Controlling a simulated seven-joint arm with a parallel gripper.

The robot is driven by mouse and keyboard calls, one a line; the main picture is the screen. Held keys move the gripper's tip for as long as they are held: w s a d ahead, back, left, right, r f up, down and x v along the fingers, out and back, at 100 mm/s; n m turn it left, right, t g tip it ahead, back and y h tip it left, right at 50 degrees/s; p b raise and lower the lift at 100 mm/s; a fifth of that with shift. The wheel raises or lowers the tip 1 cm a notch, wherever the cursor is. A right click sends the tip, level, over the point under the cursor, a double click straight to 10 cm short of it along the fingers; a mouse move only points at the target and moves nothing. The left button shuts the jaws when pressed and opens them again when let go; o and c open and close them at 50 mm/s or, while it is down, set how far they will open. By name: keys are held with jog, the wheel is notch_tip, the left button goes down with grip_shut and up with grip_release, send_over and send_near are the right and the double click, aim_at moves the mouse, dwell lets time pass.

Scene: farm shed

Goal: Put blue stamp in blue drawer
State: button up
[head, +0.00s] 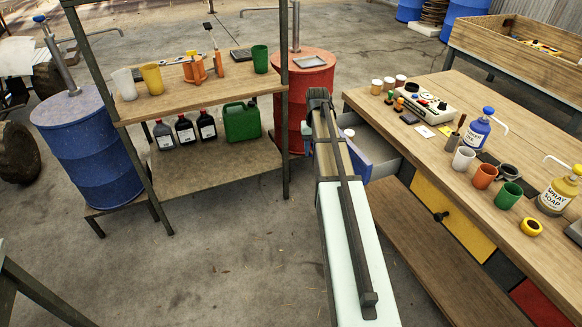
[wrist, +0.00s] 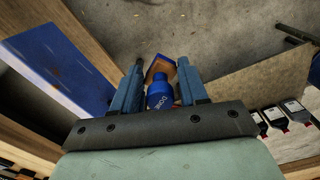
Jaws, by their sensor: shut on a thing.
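My gripper (wrist: 160,70) is shut on a blue stamp (wrist: 158,95) with white lettering. A brown-orange part with a blue edge shows just beyond the lettering, between the fingertips; I cannot tell whether it belongs to the stamp. In the head view my arm hides most of the gripper and the stamp. The blue drawer (head: 378,158) is pulled out at the near left end of the workbench, just right of my arm. Its blue front also shows at the left of the wrist view (wrist: 62,62). The gripper is beside that front, with floor beyond the fingertips.
The workbench (head: 432,142) carries bottles, mugs and a white device (head: 425,102). Yellow (head: 450,215) and red drawers below are shut. A shelf (head: 205,92) with cups and dark bottles stands left, near a red barrel (head: 305,85) and blue barrel (head: 92,150). Open floor lies front left.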

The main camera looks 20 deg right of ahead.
jog(key=w+d+r+m, duration=0.2)
jog(key=d, duration=1.2)
jog(key=s+d+f, duration=0.3)
jog(key=d, duration=0.6)
jog(key=shift+s+f, duration=0.15)
jog(key=shift+f, duration=4)
jog(key=shift+f, duration=0.35)
jog(key=o, duration=1.4)
jog(key=shift+r, duration=0.1)
jog(key=shift+r, duration=3.95)
